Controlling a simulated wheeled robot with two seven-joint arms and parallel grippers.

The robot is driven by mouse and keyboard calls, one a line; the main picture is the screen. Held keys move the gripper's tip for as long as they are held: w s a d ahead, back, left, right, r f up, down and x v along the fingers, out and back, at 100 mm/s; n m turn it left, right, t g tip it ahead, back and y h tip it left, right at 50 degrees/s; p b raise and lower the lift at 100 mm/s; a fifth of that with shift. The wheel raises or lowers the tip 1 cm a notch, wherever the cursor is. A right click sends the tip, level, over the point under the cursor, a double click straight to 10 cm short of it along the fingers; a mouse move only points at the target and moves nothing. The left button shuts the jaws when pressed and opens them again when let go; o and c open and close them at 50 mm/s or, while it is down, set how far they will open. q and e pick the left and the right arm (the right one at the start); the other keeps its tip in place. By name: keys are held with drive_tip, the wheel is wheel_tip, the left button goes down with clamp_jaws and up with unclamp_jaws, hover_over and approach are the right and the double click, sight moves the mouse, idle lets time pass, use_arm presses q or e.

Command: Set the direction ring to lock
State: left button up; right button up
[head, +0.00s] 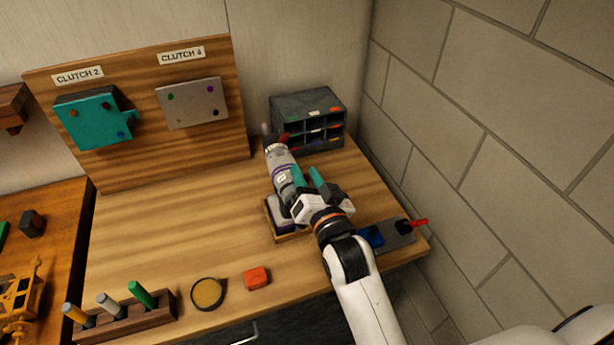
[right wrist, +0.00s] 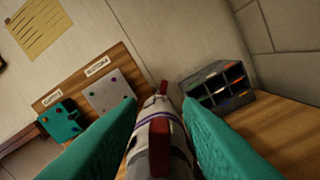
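A grey and white cylindrical tool (head: 281,166) with a purple band, a dark end and a red part stands tilted in a small wooden holder (head: 290,237) at the middle right of the bench. I take the ring to be on this tool, but its markings are too small to read. My right gripper (head: 307,173) has teal fingers, spread apart, just right of the tool in the head view. In the right wrist view the tool (right wrist: 158,128) shows between the fingers (right wrist: 160,103), with a red bar on it. Contact cannot be told. My left gripper is not in view.
A board (head: 140,160) behind carries a teal plate (head: 92,122) under "CLUTCH 2" and a grey plate (head: 193,103) under "CLUTCH 4". A grey bin rack (head: 308,108) stands behind the tool. Front left hold a pen block (head: 128,322), round dish (head: 208,293) and orange block (head: 256,278).

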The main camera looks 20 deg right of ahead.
drive_tip(key=shift+c, duration=0.4)
clamp_jaws()
drive_tip(key=shift+a+r, duration=0.1)
drive_tip(key=shift+a+r+n+p, duration=0.15)
drive_tip(key=shift+a+n+p, duration=0.05)
drive_tip(key=shift+n+p, duration=0.35)
drive_tip(key=shift+a+r+n+p, duration=0.2)
drive_tip(key=shift+a+n+p, duration=0.3)
drive_tip(key=shift+n, duration=0.55)
drive_tip(key=shift+a+n+p, duration=0.25)
drive_tip(key=shift+n, duration=0.4)
drive_tip(key=shift+a+n+p, duration=0.25)
drive_tip(key=shift+n, duration=0.4)
